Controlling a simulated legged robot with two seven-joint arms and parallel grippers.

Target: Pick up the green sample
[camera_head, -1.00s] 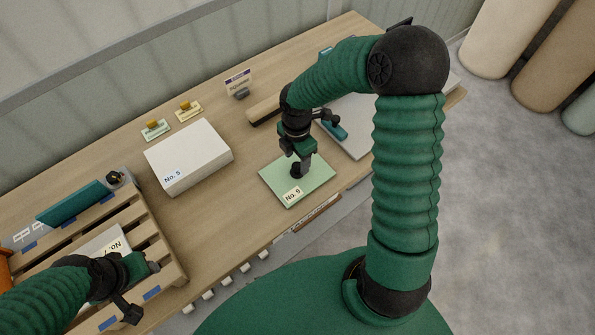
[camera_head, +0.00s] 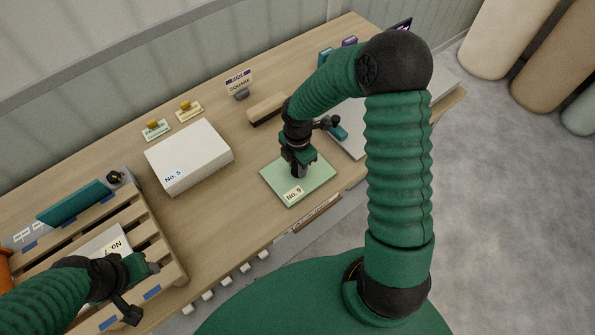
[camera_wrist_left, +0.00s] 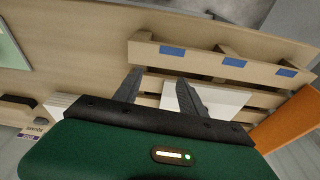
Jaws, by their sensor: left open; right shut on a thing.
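The green sample (camera_head: 318,178) is a flat pale green square labelled No. 9, lying on the table near its front edge. Its edge also shows at the left of the left wrist view (camera_wrist_left: 12,48). My right gripper (camera_head: 299,160) is over the middle of it, shut on a small dark tool (camera_head: 298,172) that looks like a suction cup. The tool's foot is at the sample's top face; I cannot tell whether it presses on it. My left gripper (camera_head: 142,289) is open and empty above the wooden pallet (camera_head: 155,250); its spread fingers show in the left wrist view (camera_wrist_left: 160,86).
A white block labelled No. 5 (camera_head: 190,158) stands left of the sample. A white slab labelled No. 7 (camera_head: 95,245) lies on the pallet.

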